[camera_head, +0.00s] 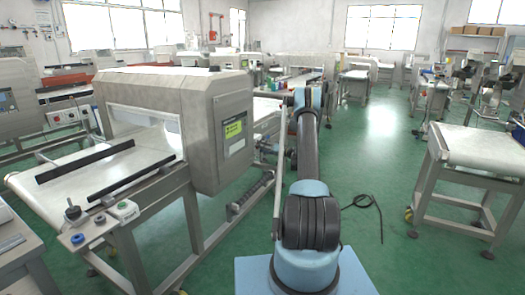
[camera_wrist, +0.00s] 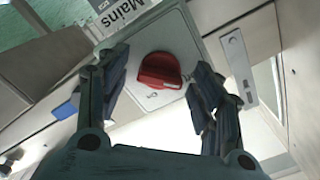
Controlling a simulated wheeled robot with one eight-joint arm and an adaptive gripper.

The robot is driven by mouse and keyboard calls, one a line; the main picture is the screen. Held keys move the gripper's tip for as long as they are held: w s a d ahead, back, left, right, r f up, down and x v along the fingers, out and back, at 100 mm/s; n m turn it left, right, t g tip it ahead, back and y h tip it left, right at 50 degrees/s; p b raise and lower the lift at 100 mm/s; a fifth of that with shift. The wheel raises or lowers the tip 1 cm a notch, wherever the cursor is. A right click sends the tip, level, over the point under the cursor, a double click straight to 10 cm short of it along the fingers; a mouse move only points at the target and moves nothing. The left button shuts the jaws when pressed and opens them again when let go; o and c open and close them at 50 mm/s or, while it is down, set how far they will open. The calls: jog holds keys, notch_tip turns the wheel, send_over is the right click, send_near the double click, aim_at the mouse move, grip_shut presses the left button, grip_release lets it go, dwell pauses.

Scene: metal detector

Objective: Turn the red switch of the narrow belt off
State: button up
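Small position markings show below the knob but are too small to read surely. My gripper (camera_wrist: 161,66) is open, with one dark finger to the left of the knob and one to the right. Gaps show between both fingers and the knob. In the head view the switch cannot be made out, and my arm hides the gripper's fingers.
Another belt table (camera_head: 470,145) stands at right. Green floor (camera_head: 370,150) is open between them; a black cable (camera_head: 365,203) lies there.

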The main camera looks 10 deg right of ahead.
jog(key=shift+d, duration=0.1)
jog(key=v, duration=1.1)
jog(key=shift+s+d, duration=0.25)
jog(key=shift+d, duration=0.05)
jog(key=s+a+r+g+h, duration=0.2)
jog(key=s+a+r, duration=0.4)
jog(key=s+r, duration=0.25)
jog(key=s+a+r+g+h, duration=0.25)
jog(key=s+a+r, duration=0.4)
jog(key=r, duration=0.35)
jog(key=s+a+r+g+h, duration=0.2)
jog(key=s+r, duration=0.1)
jog(key=s, duration=0.7)
jog(key=s+m+g+h, duration=0.1)
jog(key=s+h, duration=0.3)
jog(key=s, duration=1.8)
jog(key=s+d+f+h, duration=0.2)
jog(key=s+f, duration=0.2)
jog(key=s, duration=0.5)
jog(key=s+d+f+h, duration=0.2)
jog(key=s+f, duration=0.3)
jog(key=s, duration=0.4)
jog(key=shift+d+f+m+g, duration=0.25)
jog(key=shift+d+m+g, duration=0.2)
jog(key=shift+d, duration=0.3)
